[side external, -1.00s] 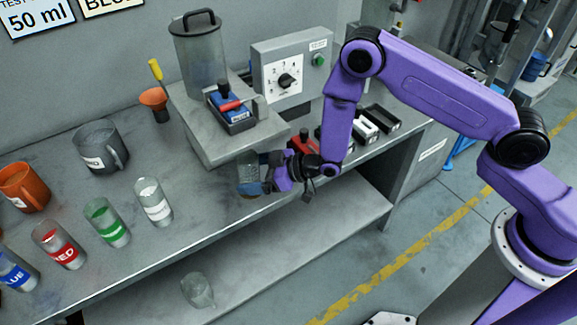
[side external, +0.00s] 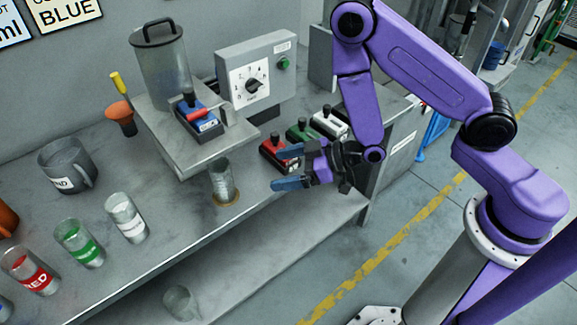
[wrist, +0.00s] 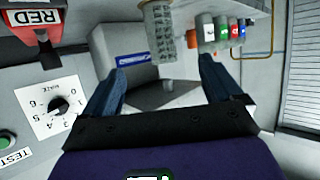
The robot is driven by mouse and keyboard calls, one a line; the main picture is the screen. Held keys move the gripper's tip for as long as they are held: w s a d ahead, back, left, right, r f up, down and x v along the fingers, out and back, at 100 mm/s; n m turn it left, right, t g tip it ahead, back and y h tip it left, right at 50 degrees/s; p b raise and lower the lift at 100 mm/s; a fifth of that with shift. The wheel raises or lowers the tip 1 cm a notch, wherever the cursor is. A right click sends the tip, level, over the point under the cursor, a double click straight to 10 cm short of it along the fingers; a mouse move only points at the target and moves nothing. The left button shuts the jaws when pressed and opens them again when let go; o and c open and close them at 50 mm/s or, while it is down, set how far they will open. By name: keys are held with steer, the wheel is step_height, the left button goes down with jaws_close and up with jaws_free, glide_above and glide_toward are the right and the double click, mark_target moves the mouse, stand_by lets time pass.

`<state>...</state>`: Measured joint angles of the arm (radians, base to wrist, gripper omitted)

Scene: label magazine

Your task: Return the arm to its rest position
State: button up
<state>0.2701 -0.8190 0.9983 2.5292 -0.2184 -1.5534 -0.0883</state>
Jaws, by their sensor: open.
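My gripper (side external: 284,168) is open and empty, its blue fingers pointing left over the front edge of the bench. A clear ribbed glass (side external: 222,182) stands upright on a brownish round spot near that edge, apart from the fingertips and to their left. In the wrist view my two fingers (wrist: 163,72) are spread wide with nothing between them. The glass (wrist: 160,35) shows there beyond the fingertips. My arm is bent, with its upper link raised and its forearm hanging down.
Red (side external: 275,153), green (side external: 302,135) and white (side external: 330,122) label magazines stand just behind my gripper. Labelled glasses (side external: 79,243) stand at left. The floor aisle (side external: 425,225) at right is clear.

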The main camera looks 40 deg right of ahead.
steer(key=shift+s+d+r, duration=0.15)
steer(key=shift+s+d, duration=0.1)
steer(key=s+d+r+n+g+h, duration=0.1)
steer(key=s+d+r+g+h, duration=0.3)
steer(key=s, duration=0.8)
steer(key=s+d+r+n+g+h, duration=0.2)
steer(key=s+d+r+g+h, duration=0.3)
steer(key=s+d+r, duration=0.4)
steer(key=s+r, duration=0.1)
steer(key=s, duration=0.2)
steer(key=shift+s+r+n, duration=0.3)
steer(key=shift+r, duration=0.1)
